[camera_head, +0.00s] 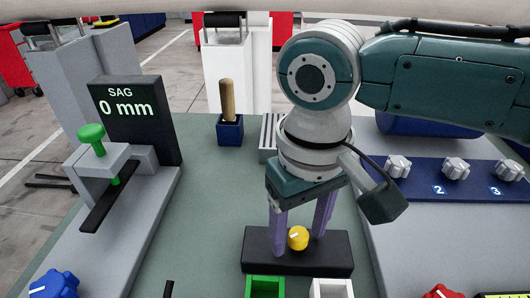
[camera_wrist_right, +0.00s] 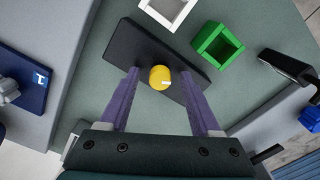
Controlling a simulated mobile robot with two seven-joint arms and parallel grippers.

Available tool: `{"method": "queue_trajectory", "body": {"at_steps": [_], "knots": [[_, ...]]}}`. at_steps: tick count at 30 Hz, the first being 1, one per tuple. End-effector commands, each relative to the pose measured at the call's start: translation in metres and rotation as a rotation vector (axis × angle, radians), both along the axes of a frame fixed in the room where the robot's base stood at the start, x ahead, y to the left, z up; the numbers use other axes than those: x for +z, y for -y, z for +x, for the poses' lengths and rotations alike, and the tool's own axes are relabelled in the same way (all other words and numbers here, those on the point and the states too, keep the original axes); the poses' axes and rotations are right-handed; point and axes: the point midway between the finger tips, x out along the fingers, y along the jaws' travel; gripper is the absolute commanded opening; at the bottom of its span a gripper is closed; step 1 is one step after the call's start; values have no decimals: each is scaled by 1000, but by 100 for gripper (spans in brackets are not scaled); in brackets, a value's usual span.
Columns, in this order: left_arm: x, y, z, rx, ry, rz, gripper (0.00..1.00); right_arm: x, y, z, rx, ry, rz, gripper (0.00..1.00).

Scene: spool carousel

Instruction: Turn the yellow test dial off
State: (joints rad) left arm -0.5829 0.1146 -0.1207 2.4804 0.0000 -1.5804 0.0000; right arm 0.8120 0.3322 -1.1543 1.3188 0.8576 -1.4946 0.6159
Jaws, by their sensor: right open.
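The yellow test dial (camera_head: 298,238) is a small round knob on a black base block (camera_head: 262,253). A pale pointer mark shows on its top. In the right wrist view the dial (camera_wrist_right: 160,77) is near the middle, on the black block (camera_wrist_right: 130,45). My right gripper (camera_head: 298,235) points down over the block, open, with one purple finger on each side of the dial. In the right wrist view the fingers (camera_wrist_right: 162,75) stand apart with gaps to the dial on both sides. My left gripper is not in view.
A green open box (camera_head: 265,287) and a white one (camera_head: 332,288) stand just in front of the block. A blue knob (camera_head: 54,285) and a red knob (camera_head: 443,292) are at the front. A blue holder with a wooden handle (camera_head: 229,130) stands behind.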

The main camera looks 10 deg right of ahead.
Motion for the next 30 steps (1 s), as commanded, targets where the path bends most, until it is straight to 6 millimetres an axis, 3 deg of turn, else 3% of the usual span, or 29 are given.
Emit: {"method": "queue_trajectory", "body": {"at_steps": [6, 23, 30], "knots": [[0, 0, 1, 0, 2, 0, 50, 0, 0, 0, 0, 0, 0, 62], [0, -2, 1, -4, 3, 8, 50, 0, 0, 0, 0, 0, 0, 0], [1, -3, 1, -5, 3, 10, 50, 1, 0, 0, 0, 0, 0, 0]]}}
